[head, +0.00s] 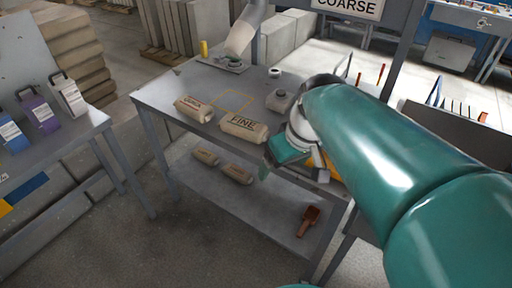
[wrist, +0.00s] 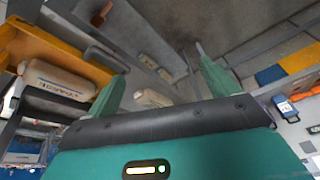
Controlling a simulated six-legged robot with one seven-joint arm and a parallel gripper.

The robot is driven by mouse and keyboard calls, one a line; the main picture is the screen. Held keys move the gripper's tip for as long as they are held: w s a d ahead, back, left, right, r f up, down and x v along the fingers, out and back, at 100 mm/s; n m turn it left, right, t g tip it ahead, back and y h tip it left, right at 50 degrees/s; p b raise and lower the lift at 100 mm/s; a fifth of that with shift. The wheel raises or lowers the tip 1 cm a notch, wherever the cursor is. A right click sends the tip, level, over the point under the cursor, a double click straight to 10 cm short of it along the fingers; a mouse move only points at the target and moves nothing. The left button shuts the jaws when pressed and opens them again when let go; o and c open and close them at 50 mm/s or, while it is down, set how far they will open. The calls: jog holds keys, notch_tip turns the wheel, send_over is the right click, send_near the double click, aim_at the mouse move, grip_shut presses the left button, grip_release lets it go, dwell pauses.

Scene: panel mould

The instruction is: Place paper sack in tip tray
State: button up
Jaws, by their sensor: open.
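In the wrist view a tan paper sack (wrist: 55,82) with dark lettering lies at the left, inside a yellow-edged tray (wrist: 62,38) that looks like the tip tray. In the head view only a bit of yellow shows behind my arm, and the sack there is hidden. My gripper (wrist: 160,62) is open and empty, its two fingers wide apart, with the tray to the left of them. In the head view my gripper (head: 290,160) is by the right end of the grey table, close to a sack marked FINE (head: 243,127).
Another sack (head: 194,109) lies on the grey table (head: 165,92). Two smaller sacks (head: 236,174) and a brown scoop (head: 308,220) are on the lower shelf.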

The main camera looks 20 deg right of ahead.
jog(key=s+a+r+m+t+h, duration=0.1)
jog(key=s+a+m+t, duration=0.1)
jog(key=s+a, duration=0.2)
jog(key=shift+s+a, duration=0.35)
jog(key=shift+s, duration=0.35)
jog(key=shift+d+r, duration=0.1)
jog(key=shift+d, duration=0.05)
